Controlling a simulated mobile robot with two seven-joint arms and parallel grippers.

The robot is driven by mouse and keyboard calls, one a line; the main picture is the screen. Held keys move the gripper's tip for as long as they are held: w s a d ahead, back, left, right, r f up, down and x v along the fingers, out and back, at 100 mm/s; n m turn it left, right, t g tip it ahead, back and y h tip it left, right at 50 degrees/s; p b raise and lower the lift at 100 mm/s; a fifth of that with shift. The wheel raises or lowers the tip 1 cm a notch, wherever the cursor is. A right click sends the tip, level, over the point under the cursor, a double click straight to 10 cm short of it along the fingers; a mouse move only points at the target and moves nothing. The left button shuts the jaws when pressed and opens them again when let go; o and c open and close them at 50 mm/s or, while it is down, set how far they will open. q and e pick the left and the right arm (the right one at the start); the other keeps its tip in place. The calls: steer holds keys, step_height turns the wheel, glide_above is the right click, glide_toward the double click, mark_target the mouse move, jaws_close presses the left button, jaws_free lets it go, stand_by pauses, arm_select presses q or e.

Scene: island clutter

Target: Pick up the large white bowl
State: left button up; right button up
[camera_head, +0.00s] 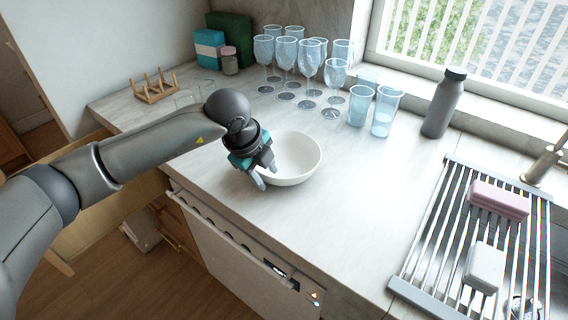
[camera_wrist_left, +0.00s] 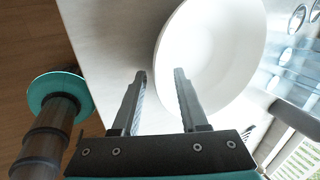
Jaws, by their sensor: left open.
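The large white bowl (camera_head: 302,155) stands upright and empty on the countertop, near its front edge. In the left wrist view the bowl (camera_wrist_left: 222,50) fills the upper right. My left gripper (camera_head: 266,178) is open and empty at the bowl's near left rim. In the left wrist view the bowl's rim runs between the fingertips of the gripper (camera_wrist_left: 160,73), with one finger over the bowl's side and the other outside it. I cannot tell whether a finger touches the bowl. The gripper hides part of the rim in the head view. My right gripper is not in view.
A grey bottle (camera_head: 442,106) is by the window. A drying rack (camera_head: 416,240) with a pink block (camera_head: 499,199) and a white block (camera_head: 485,267) lies right. Counter right of the bowl is clear.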

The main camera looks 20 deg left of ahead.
arm_select(q)
steer(key=shift+w+f, duration=0.15)
steer(key=shift+f, duration=0.3)
jaws_close()
stand_by(1.1)
